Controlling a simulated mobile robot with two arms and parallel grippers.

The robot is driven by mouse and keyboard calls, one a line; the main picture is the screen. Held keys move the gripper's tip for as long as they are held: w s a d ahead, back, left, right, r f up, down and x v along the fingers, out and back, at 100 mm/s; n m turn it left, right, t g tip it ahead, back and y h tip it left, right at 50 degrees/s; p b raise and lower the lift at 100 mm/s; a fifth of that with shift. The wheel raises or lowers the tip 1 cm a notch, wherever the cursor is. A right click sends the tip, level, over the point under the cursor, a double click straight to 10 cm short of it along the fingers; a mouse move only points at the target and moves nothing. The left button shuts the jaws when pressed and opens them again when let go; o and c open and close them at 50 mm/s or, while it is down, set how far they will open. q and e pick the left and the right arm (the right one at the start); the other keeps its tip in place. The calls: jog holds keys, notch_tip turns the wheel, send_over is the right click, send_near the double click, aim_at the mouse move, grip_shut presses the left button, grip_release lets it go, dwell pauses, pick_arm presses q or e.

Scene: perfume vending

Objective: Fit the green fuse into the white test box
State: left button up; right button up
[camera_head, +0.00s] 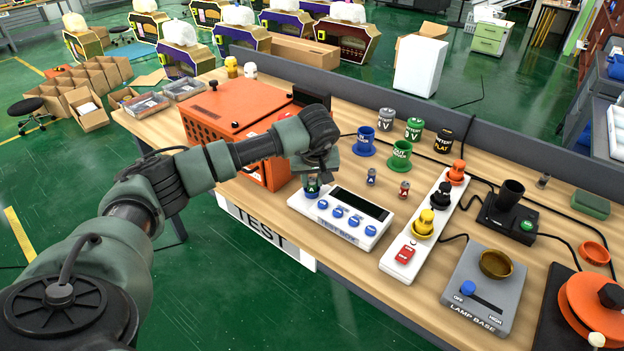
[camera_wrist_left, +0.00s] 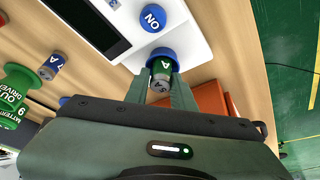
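The green fuse (camera_head: 312,186) stands at the blue round socket (camera_head: 309,194) at the left end of the white test box (camera_head: 345,213). In the left wrist view the fuse (camera_wrist_left: 162,70) shows between the fingertips, with its lower end inside the socket rim (camera_wrist_left: 166,54). How deep it sits is hidden. My left gripper (camera_head: 314,179) is above the socket, its fingers close on both sides of the fuse and apparently touching it. The box has a dark display (camera_head: 358,203) and a row of blue buttons. My right gripper is not in view.
A blue fuse (camera_head: 371,177) and a red fuse (camera_head: 404,189) stand behind the box. An orange case (camera_head: 235,115) is close behind and left of my gripper. A white power strip (camera_head: 418,232) lies right of the box. Blue and green (camera_head: 399,157) spools stand farther back.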

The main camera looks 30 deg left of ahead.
pick_arm(q)
jog(key=shift+s+d+f, duration=0.1)
jog(key=shift+s+f, duration=0.25)
jog(key=shift+f, duration=0.25)
jog(key=shift+w+r+p, duration=0.1)
jog(key=shift+r+p, duration=0.55)
jog(key=shift+r+b, duration=0.35)
jog(key=b+v, duration=0.1)
jog(key=v, duration=1)
jog(key=shift+r, duration=0.25)
jog(key=shift+w, duration=0.2)
